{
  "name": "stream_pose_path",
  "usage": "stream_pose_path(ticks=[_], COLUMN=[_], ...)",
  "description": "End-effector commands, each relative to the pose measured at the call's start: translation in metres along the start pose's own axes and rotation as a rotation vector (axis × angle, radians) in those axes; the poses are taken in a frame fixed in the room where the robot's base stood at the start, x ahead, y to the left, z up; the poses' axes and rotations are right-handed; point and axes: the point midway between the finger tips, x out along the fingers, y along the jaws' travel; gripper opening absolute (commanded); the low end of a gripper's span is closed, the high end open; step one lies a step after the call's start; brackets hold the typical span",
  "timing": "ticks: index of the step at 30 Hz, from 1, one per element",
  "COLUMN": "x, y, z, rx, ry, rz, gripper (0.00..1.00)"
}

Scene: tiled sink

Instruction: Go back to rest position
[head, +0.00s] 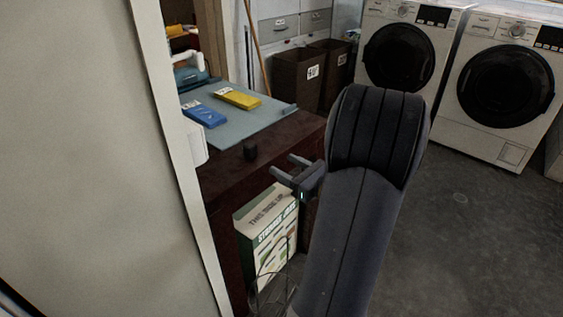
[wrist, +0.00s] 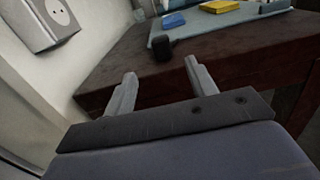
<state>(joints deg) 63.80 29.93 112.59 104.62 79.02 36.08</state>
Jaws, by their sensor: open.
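My gripper (head: 284,166) is open, with nothing visible between its fingers. In the head view it is beside the front edge of a dark brown table (head: 225,188), partly hidden by my arm. In the wrist view both fingers of my gripper (wrist: 160,80) point toward the table (wrist: 240,72). A small black object (head: 250,152) stands on the table near its front edge, beyond the fingertips; it also shows in the wrist view (wrist: 161,49).
A grey-blue board (head: 236,121) holds a blue packet (head: 204,115) and a yellow packet (head: 237,98). A box (head: 270,238) stands below the gripper. Two washing machines (head: 402,55) stand at the back. A pale wall panel (head: 80,150) is close on the left. The right floor is clear.

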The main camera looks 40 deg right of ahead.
Motion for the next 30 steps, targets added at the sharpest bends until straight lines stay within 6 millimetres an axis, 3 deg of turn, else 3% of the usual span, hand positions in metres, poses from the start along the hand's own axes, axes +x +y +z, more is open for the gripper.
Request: stream_pose_path(ticks=[9, 14, 30], x=[0.001, 0.011, 0.107], y=[0.0, 0.0, 0.001], z=[0.0, -0.001, -0.002], rx=[0.0, -0.001, -0.002], ry=[0.0, -0.001, -0.001], rz=[0.0, 0.003, 0.004], gripper=[0.54, 0.54, 0.54])
